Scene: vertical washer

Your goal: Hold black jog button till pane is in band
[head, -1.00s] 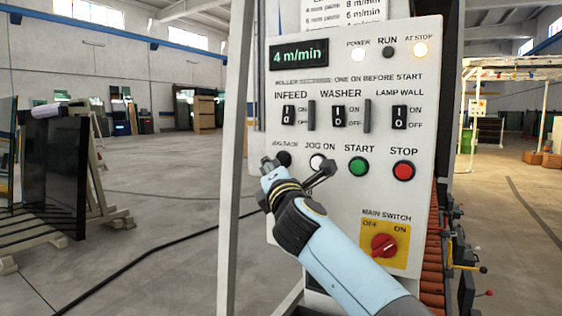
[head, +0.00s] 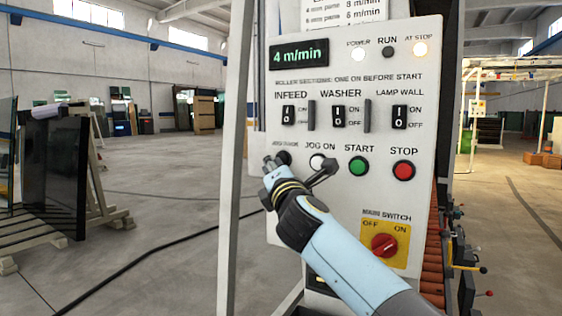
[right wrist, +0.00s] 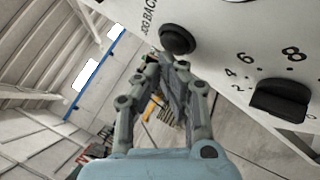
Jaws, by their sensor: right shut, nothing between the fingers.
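The black jog button, labelled JOG BACK, (head: 283,158) is on the white control panel (head: 430,130), left of the white JOG ON button (head: 317,161). My right gripper (head: 270,161) is at its left edge, partly in front of it. In the right wrist view, the shut, empty fingertips (right wrist: 166,62) are just below the black button (right wrist: 178,39); I cannot tell whether they touch it. The display (head: 298,54) reads 4 m/min. The POWER and AT STOP lamps are lit and RUN is dark. No pane in the machine shows. My left gripper is out of view.
The green START button (head: 358,166), red STOP button (head: 403,170) and red main switch (head: 384,245) are further right. A black numbered knob (right wrist: 280,101) is close to the gripper in the wrist view. Dark glass sheets (head: 58,175) stand on a rack at left.

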